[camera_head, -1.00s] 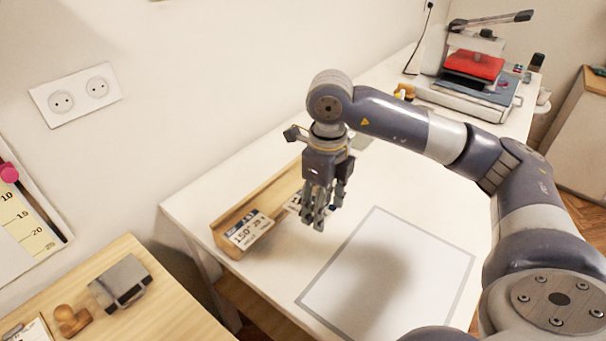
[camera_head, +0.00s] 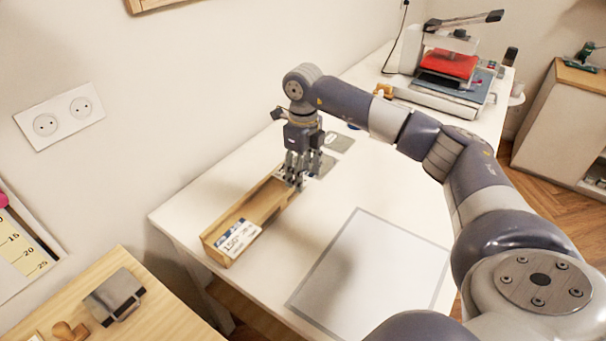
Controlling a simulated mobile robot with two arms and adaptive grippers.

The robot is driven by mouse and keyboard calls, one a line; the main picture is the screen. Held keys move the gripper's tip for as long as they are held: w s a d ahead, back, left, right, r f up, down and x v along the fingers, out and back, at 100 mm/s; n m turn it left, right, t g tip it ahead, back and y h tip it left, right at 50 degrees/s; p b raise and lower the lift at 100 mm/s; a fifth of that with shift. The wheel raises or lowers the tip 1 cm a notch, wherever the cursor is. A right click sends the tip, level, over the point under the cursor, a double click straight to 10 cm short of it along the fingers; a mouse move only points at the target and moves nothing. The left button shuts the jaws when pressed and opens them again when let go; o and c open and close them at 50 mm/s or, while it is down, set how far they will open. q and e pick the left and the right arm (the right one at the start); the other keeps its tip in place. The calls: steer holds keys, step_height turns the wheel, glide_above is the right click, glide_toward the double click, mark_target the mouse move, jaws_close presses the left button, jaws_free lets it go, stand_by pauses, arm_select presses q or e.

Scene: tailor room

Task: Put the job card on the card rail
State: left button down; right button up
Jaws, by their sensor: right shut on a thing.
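The wooden card rail (camera_head: 268,206) lies on the white table near the wall, running from front left to back right. A white card (camera_head: 238,238) with a blue band and printed "150" leans at its near end. My right gripper (camera_head: 295,184) points down at the rail's far end, its fingers shut. The job card in it is hidden by the fingers or too small to make out. I cannot tell whether the fingers touch the rail. My left gripper is out of view.
Flat grey pieces (camera_head: 341,142) lie behind the gripper. A grey-bordered white mat (camera_head: 370,275) lies right of the rail. A heat press (camera_head: 447,68) stands at the back. A wooden desk (camera_head: 165,313) with a stamp (camera_head: 70,331) is at front left.

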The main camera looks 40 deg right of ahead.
steer(key=shift+w+d, duration=0.35)
steer(key=shift+w, duration=0.2)
step_height(320, 180, down, 3)
steer(key=shift+s+r+p, duration=0.1)
steer(key=shift+r+p, duration=0.05)
steer(key=shift+p, duration=0.7)
steer(key=shift+f, duration=0.5)
steer(key=shift+f, duration=0.15)
steer(key=o, duration=0.7)
